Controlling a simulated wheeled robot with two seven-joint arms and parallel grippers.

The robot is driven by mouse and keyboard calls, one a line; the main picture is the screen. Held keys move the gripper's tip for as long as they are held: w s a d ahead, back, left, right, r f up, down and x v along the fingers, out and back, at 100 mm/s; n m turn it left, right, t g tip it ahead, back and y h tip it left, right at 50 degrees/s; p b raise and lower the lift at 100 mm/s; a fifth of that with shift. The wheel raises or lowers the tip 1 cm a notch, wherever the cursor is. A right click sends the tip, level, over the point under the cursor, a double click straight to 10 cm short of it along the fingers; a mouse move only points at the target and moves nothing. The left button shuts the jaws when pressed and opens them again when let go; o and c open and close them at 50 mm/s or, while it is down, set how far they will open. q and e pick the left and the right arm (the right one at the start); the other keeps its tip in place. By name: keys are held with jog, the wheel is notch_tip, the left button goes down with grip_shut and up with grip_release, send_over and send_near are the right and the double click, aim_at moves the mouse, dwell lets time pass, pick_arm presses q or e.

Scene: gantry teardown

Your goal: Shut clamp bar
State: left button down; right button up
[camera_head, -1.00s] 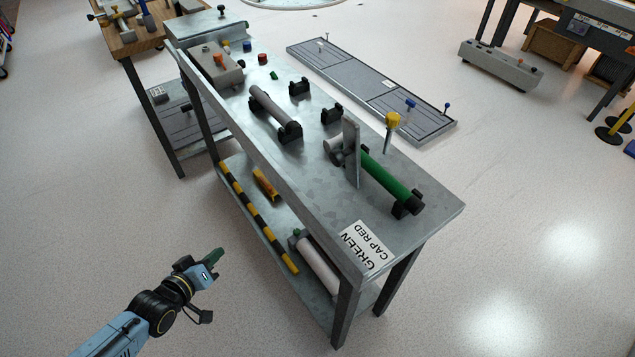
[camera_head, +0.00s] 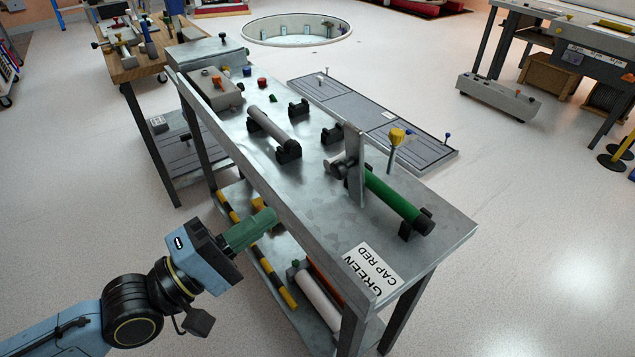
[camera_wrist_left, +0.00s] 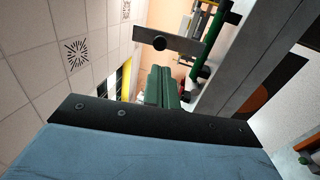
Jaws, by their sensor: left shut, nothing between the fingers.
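The clamp bar looks to be the flat grey plate (camera_head: 355,165) standing upright on the metal bench. My left gripper (camera_head: 268,217) has green fingers, shut and empty, in front of the bench's long edge and left of the plate. In the left wrist view the shut fingers (camera_wrist_left: 158,88) point toward a grey bar (camera_wrist_left: 185,42) and the green cylinder (camera_wrist_left: 211,32). My right gripper is not in view.
The bench top (camera_head: 320,215) carries a grey cylinder (camera_head: 270,128) in cradles, empty black cradles and a "GREEN CAP RED" label (camera_head: 373,271). Its lower shelf holds a striped bar and a pale cylinder (camera_head: 317,298). A grey panel (camera_head: 350,105) lies behind. Floor in front is clear.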

aim_at(335, 173)
pick_arm(q)
jog(key=x, duration=0.9)
jog(key=shift+w+d, duration=0.1)
jog(key=shift+w+d+r, duration=0.1)
jog(key=shift+w+d, duration=0.25)
jog(key=shift+d, duration=0.1)
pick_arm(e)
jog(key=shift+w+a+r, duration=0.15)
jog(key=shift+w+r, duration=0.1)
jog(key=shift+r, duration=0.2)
